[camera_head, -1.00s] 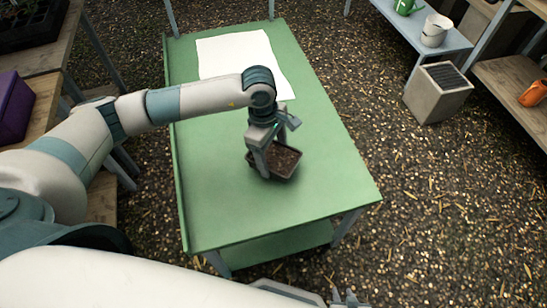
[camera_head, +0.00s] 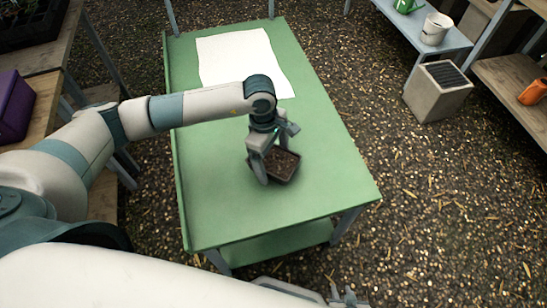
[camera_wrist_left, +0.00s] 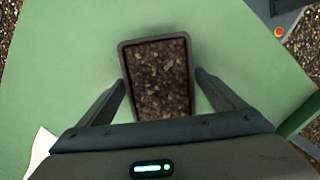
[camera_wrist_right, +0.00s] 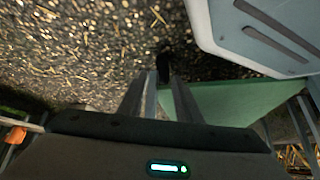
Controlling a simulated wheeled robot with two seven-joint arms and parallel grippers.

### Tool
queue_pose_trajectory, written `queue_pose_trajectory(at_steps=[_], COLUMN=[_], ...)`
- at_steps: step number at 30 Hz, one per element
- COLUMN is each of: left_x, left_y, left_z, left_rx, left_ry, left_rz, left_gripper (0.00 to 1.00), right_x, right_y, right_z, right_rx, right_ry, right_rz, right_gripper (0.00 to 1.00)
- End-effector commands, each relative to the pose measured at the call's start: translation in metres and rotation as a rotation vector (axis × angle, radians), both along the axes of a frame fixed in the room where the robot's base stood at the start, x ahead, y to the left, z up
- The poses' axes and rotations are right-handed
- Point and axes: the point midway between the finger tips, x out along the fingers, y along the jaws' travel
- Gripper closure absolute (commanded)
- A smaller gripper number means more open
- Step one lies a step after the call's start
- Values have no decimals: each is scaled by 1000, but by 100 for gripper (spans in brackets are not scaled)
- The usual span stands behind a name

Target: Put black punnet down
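The black punnet (camera_head: 287,178), filled with brown gravel-like material, sits upright on the green table (camera_head: 320,185), right of its middle and toward the near end. In the left wrist view the punnet (camera_wrist_left: 122,62) lies between the two fingers of my left gripper (camera_wrist_left: 161,82). The fingers are spread, with a narrow gap beside each long wall. In the head view my left gripper (camera_head: 268,165) is low around the punnet. My right gripper (camera_wrist_right: 148,75) has its fingers close together with nothing between them, beyond the table's near edge.
A white sheet (camera_head: 240,60) lies on the far part of the table. The table surface around the punnet is clear. A shelf bench with a white pot (camera_head: 435,30) and a grey planter (camera_head: 437,95) stand at the right. A purple box (camera_head: 14,105) is at the left.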

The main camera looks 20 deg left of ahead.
Motion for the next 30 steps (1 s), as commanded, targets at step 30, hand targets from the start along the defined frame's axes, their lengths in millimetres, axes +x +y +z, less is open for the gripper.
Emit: queue_pose_trajectory(at_steps=[30], left_x=[4], left_y=[16], left_z=[108], left_rx=[0], left_ry=[-2], left_rz=[0], left_gripper=[11], right_x=[-13], right_y=[-18], right_z=[-18], right_rx=[-38], right_ry=[126], right_rz=[-17], right_gripper=[69])
